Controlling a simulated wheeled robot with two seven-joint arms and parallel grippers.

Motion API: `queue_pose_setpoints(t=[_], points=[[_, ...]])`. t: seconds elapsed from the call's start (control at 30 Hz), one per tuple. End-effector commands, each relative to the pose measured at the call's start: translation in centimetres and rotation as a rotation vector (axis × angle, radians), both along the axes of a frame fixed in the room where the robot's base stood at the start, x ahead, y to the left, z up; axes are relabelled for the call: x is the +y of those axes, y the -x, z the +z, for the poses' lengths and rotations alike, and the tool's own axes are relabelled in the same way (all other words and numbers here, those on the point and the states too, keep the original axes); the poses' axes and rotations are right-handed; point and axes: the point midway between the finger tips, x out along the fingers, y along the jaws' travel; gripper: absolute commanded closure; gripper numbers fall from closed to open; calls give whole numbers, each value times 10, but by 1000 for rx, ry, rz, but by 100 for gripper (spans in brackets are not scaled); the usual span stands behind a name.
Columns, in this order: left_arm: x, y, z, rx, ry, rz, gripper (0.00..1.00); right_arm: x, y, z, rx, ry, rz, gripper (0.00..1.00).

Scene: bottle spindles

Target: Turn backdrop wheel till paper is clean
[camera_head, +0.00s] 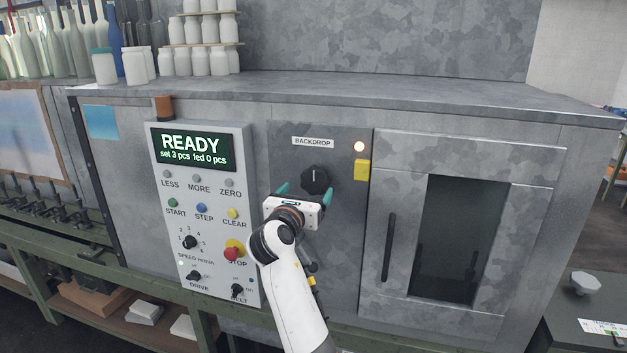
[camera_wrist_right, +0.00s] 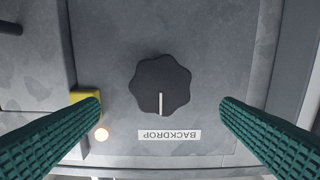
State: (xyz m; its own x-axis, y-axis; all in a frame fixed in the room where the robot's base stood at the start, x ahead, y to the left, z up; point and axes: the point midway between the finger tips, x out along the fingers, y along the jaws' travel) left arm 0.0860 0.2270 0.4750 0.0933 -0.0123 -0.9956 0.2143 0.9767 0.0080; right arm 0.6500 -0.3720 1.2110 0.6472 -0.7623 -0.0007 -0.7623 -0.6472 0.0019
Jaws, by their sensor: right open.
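The backdrop wheel is a black lobed knob (camera_head: 315,180) on the grey panel, below the BACKDROP label (camera_head: 313,142). It also shows in the wrist view (camera_wrist_right: 163,82), where its white mark points toward the label. My right gripper (camera_head: 307,190) is open in front of the wheel. Its green fingers (camera_wrist_right: 160,107) stand wide on either side with clear gaps, and nothing is between them but the view of the knob. A pale blue-white sheet (camera_head: 28,130) at the far left has a darker smudge; I cannot tell if it is the backdrop paper. My left gripper is not in view.
A control panel (camera_head: 205,215) reading READY, with buttons and a red stop knob (camera_head: 232,254), is left of my right arm. A lit lamp (camera_head: 359,146) and yellow block (camera_head: 362,170) sit right of the wheel. A dark-windowed door (camera_head: 462,240) with a handle (camera_head: 389,247) is further right.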

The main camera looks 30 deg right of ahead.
Motion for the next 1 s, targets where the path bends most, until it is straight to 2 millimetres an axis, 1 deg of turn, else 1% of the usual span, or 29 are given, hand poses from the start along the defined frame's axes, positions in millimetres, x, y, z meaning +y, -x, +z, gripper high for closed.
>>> queue_pose_setpoints(t=[0.03,0.1,0.3,0.5,0.77,0.8,0.87,1.0], points=[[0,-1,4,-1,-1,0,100,-10,-7,2,2,1,-1,13],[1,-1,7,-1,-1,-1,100,-20,-17,2,1,0,0,13],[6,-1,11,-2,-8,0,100,-44,-37,1,1,-1,1,13],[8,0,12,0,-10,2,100,-54,-46,0,-1,-2,2,13],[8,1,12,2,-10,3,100,-55,-47,-1,-1,-2,2,13],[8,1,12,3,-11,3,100,-55,-47,-1,-1,-2,3,16],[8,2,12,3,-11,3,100,-54,-47,-1,-1,-2,3,26],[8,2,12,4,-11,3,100,-54,-47,-1,-1,-2,3,49]])
